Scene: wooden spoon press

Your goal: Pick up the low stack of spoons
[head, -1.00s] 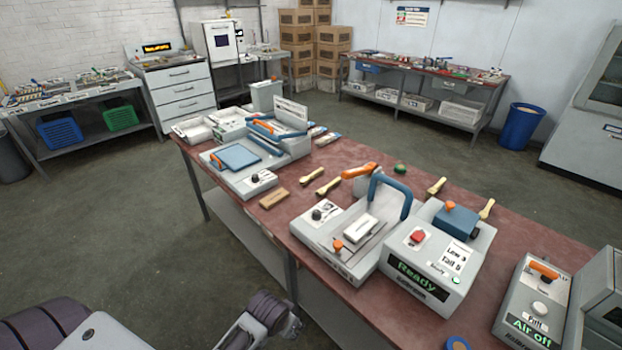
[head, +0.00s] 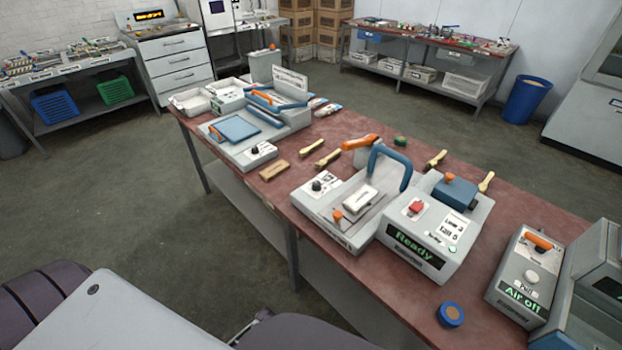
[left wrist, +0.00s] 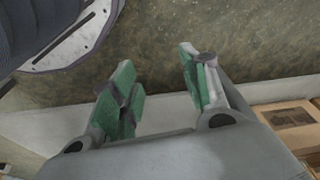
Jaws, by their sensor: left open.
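Wooden spoons lie on the red-brown table (head: 290,200) in the head view. Two bundles or spoons sit left of the press, a farther spoon (head: 311,147) and a nearer spoon (head: 328,158). To the right, one spoon (head: 436,159) lies behind the press and another spoon (head: 486,181) beside its blue-topped part. I cannot tell how high each is stacked. In the left wrist view my left gripper (left wrist: 156,62) is open and empty, its green-padded fingers apart above the floor and a pale edge. My left gripper is hidden in the head view; my right gripper is not in view.
The grey press (head: 350,205) and its "Ready" box (head: 425,250) fill the middle of the table. A blue-rimmed round item (head: 451,314) and the "Air off" box (head: 520,285) are at right. Floor is clear at left.

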